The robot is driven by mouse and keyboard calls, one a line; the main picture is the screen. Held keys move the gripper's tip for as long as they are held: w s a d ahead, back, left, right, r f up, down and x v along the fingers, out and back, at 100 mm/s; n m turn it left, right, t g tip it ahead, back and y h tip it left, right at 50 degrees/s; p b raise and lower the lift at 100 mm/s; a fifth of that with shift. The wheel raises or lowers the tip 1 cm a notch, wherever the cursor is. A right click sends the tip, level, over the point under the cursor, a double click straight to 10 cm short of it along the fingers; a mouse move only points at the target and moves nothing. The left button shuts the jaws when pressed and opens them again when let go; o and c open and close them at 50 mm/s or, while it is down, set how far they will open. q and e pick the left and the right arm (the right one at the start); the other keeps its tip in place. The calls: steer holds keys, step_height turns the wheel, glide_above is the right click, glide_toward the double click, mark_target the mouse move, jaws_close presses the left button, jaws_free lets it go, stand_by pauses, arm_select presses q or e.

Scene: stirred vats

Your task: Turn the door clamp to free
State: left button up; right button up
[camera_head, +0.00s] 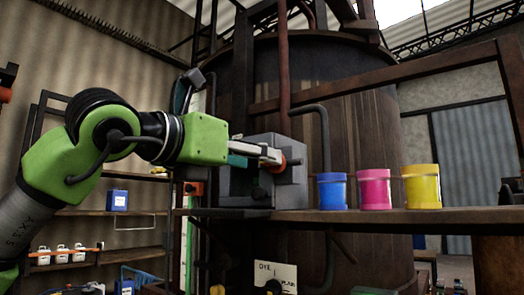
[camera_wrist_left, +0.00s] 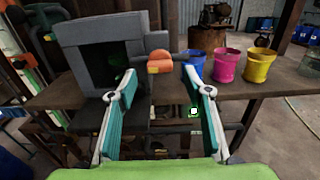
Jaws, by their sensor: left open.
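The door clamp is an orange knob (camera_head: 277,162) with a dark bar at the front right of a grey box (camera_head: 233,184). In the left wrist view the orange knob (camera_wrist_left: 159,62) sits beside the right edge of the grey box (camera_wrist_left: 80,33), whose front has a dark square opening. My left gripper (camera_head: 264,153) comes in from the left, close to the knob. In the left wrist view its two teal-padded fingers (camera_wrist_left: 158,88) are spread, with the knob ahead between their tips and nothing held. I cannot tell whether a finger touches it. My right gripper is out of view.
A blue cup (camera_head: 332,192), a pink cup (camera_head: 374,190) and a yellow cup (camera_head: 422,187) stand right of the box on the wooden shelf (camera_head: 400,220). A large wooden vat (camera_head: 370,125) rises behind. A vertical pipe (camera_head: 284,60) stands above the box.

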arm_select(q)
steer(key=shift+p+x, duration=0.4)
steer(key=shift+x, duration=1.1)
steer(key=shift+c, duration=0.4)
steer(key=shift+a, duration=0.1)
steer(key=c, duration=1)
steer(key=shift+c, duration=0.2)
steer(key=shift+o, duration=0.2)
steer(key=shift+m, duration=0.3)
steer(key=shift+m+p, duration=0.95)
steer(key=shift+m, duration=7.75)
steer(key=shift+c, duration=0.2)
